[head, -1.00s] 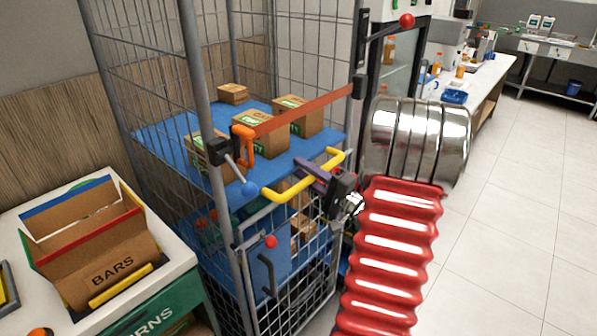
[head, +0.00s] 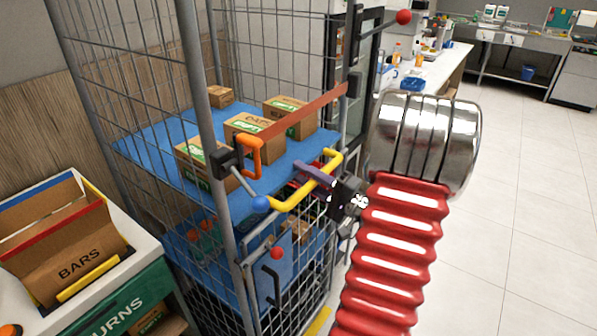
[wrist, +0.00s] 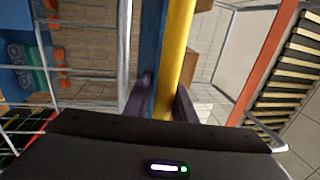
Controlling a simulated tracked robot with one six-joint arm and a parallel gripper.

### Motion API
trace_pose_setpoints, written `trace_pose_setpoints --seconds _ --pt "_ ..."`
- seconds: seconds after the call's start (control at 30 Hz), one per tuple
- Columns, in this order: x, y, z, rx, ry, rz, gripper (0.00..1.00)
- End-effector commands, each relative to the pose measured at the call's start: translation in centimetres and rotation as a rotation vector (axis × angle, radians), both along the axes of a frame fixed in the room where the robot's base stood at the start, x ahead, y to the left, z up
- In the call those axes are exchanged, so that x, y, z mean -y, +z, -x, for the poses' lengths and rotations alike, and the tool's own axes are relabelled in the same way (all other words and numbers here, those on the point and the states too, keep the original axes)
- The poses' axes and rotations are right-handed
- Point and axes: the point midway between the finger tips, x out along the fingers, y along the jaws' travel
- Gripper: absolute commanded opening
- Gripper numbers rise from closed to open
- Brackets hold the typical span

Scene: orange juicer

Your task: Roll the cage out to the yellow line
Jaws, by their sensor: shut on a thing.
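The roll cage (head: 197,85) is a tall grey wire cage with blue shelves, standing left of centre in the head view. A yellow handle (head: 290,200) sticks out from its front. My gripper (head: 318,178) is shut on this handle near its right bend. In the wrist view the yellow bar (wrist: 178,45) runs between the purple fingers of my gripper (wrist: 163,100). A short yellow strip (head: 318,322) shows on the floor at the bottom edge, beside the cage's foot; most of it is hidden or out of frame.
Several cartons (head: 255,137) lie on the cage's upper shelf behind a red-orange strap (head: 305,112). A white-topped counter with a BARS box (head: 70,255) stands close on the left. A glass-door cabinet (head: 375,70) stands behind. Tiled floor (head: 510,220) is clear on the right.

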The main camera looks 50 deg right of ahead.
Motion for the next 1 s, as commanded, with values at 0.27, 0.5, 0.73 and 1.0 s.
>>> trace_pose_setpoints --seconds 0.27,0.5,0.73,1.0 --pt "-0.08 0.95 0.19 0.023 0.013 0.01 0.0" --pt "-0.18 0.95 0.06 0.023 0.017 0.01 0.0" --pt "-0.27 0.78 0.0 0.019 0.018 0.008 0.36" --pt "-0.44 0.5 -0.04 0.014 0.021 0.004 0.36"
